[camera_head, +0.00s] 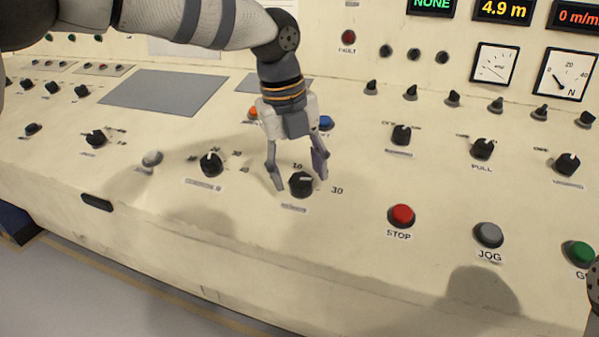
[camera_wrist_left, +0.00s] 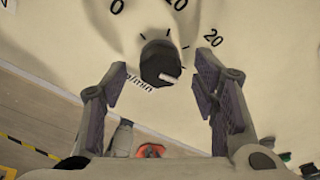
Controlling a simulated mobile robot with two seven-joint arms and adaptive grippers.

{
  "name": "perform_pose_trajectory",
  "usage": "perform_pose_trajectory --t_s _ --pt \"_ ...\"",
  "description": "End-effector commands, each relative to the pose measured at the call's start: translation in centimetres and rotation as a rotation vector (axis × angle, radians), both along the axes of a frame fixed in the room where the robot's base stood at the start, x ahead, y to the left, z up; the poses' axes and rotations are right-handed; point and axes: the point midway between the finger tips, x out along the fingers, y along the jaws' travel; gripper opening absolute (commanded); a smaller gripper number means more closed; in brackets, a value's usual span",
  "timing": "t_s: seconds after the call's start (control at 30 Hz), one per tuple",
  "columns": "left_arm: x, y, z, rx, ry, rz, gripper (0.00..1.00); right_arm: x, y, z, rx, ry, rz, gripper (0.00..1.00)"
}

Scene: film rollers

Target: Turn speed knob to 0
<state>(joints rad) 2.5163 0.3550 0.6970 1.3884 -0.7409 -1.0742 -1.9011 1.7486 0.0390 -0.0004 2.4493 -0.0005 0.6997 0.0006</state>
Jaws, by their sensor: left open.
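The speed knob (camera_head: 302,185) is a round black knob on the cream console, with marks 10 and 30 legible around it in the head view. In the left wrist view the knob (camera_wrist_left: 159,58) shows a white pointer line toward the lower right, away from the 0 at upper left; 10 and 20 are also legible. My left gripper (camera_head: 298,180) points down over the knob, its two fingers spread on either side. In the wrist view both fingers (camera_wrist_left: 152,80) look apart from the knob.
An orange button (camera_head: 253,112) and a blue button (camera_head: 326,122) lie behind my left gripper. A red STOP button (camera_head: 401,215) and grey JOG button (camera_head: 489,235) stand to the right. Another black knob (camera_head: 211,164) is to the left. The console front below the speed knob is clear.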

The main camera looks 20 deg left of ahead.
Motion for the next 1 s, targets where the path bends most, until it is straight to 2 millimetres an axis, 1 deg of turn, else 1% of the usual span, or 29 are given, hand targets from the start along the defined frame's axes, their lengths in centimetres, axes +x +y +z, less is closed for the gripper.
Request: perform_pose_trajectory --t_s 0.1,0.33,0.37,0.4,0.47,0.5,0.57,0.83,1.0 --pt "0.06 -0.11 -0.84 0.001 -0.001 -0.001 0.54 0.01 0.0 0.0 0.0 0.0 0.0 0.4" --pt "0.09 -0.13 -0.95 0.0 -0.002 -0.001 0.54 0.03 0.0 0.0 0.0 -0.001 0.0 0.4" --pt "0.09 -0.13 -0.95 0.0 -0.002 -0.001 0.52 0.03 0.0 0.0 0.0 -0.001 0.0 0.4" --pt "0.08 -0.13 -0.94 0.0 -0.002 -0.001 0.43 0.03 0.0 0.0 0.0 -0.001 0.0 0.4" --pt "0.08 -0.13 -0.94 0.0 -0.002 -0.001 0.29 0.03 0.0 0.0 0.0 -0.001 0.0 0.4" --pt "0.08 -0.13 -0.94 0.0 -0.002 -0.001 0.2 0.03 0.0 0.0 0.0 -0.001 0.0 0.4" --pt "0.08 -0.13 -0.94 0.0 -0.002 -0.001 0.07 0.03 0.0 0.0 0.0 -0.001 0.0 0.4" --pt "0.07 -0.12 -0.84 -0.003 -0.002 0.015 0.06 0.18 0.0 0.15 0.0 -0.006 0.0 0.4" --pt "0.03 -0.09 -0.64 -0.017 -0.004 0.079 0.06 0.71 0.0 0.68 0.0 -0.024 0.0 0.4"
